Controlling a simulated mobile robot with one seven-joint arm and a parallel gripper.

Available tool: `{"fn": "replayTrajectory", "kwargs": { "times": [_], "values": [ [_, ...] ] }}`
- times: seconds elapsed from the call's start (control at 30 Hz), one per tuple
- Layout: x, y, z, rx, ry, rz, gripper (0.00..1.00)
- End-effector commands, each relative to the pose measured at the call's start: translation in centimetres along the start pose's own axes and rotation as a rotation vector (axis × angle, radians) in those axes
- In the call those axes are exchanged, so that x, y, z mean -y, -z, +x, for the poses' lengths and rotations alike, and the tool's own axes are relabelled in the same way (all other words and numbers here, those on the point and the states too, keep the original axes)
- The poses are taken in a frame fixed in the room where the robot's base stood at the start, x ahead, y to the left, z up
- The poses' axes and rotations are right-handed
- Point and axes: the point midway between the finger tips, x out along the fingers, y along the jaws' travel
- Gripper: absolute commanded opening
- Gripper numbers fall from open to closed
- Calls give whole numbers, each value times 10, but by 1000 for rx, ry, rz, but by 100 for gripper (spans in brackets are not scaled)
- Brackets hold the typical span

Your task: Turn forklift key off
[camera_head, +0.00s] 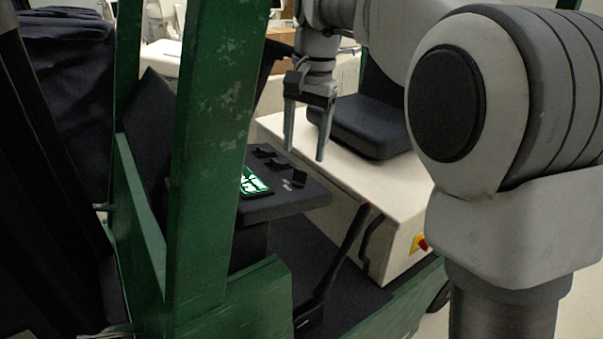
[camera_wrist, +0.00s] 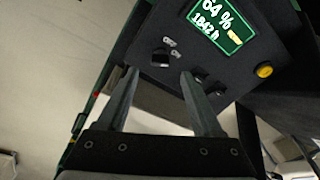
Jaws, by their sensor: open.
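The forklift's black control panel (camera_head: 290,202) has a lit green display (camera_head: 254,182). A small black key or knob (camera_head: 299,177) stands at the panel's right end, beside pale markings. In the wrist view, the dark key or knob (camera_wrist: 160,58) sits next to two pale icons, below left of the display (camera_wrist: 216,24). Its exact turn angle is too dark to tell. My gripper (camera_head: 304,153) is open and points down above the panel's right end. In the wrist view, my gripper (camera_wrist: 160,74) has its two fingertips on either side of the key, apart from it and empty.
A green post (camera_head: 208,150) stands left of the panel. A black seat (camera_head: 362,125) on a white body (camera_head: 385,185) lies behind and right of my gripper. A black lever (camera_head: 340,250) rises below. A yellow button (camera_wrist: 264,71) and dark knobs (camera_wrist: 215,88) share the panel.

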Motion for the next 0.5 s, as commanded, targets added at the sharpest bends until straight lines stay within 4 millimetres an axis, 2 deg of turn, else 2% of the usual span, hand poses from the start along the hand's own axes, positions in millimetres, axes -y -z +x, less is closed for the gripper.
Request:
{"fn": "replayTrajectory", "kwargs": {
  "times": [0.03,0.2,0.33,0.5],
  "values": [
    [0,0,13,2,-2,0,68],
    [0,0,40,1,-1,-1,68],
    [0,0,52,0,0,-1,68],
    [0,0,58,-1,1,-1,68]
  ]
}}
